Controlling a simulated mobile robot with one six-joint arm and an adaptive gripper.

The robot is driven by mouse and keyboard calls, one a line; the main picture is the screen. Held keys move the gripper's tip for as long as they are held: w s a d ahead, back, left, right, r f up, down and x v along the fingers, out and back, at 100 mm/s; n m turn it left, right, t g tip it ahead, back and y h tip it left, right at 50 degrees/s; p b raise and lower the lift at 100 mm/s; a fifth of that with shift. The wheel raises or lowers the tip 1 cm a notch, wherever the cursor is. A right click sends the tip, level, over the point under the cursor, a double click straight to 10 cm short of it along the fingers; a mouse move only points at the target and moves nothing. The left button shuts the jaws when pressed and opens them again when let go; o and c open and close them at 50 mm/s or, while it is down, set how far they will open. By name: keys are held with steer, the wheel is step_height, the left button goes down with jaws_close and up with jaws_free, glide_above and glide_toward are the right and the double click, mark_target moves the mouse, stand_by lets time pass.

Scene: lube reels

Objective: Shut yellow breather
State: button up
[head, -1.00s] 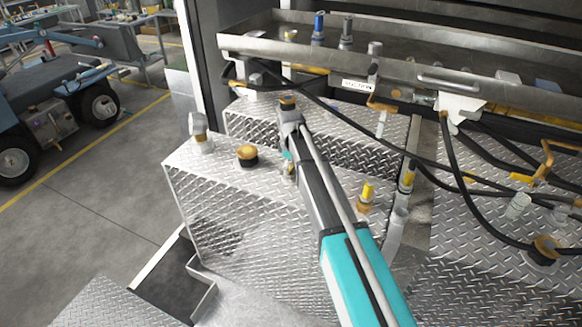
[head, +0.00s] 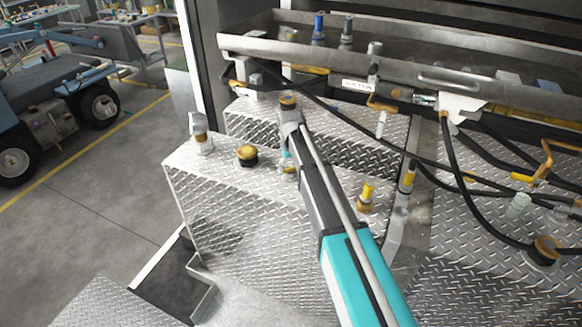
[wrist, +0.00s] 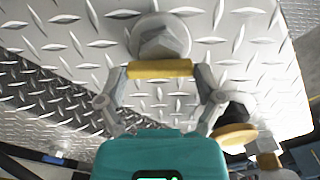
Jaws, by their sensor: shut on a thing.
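The yellow breather handle (wrist: 160,69) is a straight yellow bar lying level across the wrist view. My gripper (wrist: 160,72) is shut on it, with one grey finger at each end. A grey metal fitting (wrist: 160,38) stands just beyond the bar on the tread-plate tank top. In the head view my gripper (head: 288,165) is low over the tank top, mostly hidden by my own arm. Only a little yellow shows there. I cannot tell from these views whether the breather is open or shut.
A round yellow-orange cap on a black neck (head: 247,154) stands close left of my gripper. A metal fitting (head: 200,135) stands at the tank's left corner. A yellow-topped fitting (head: 367,192) is to the right. Black hoses (head: 350,128) cross behind my arm.

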steer(key=m, duration=0.4)
steer(key=shift+s+m, duration=0.1)
steer(key=shift+m, duration=2.5)
steer(key=o, duration=0.9)
steer(key=shift+c, duration=0.2)
steer(key=shift+n, duration=0.4)
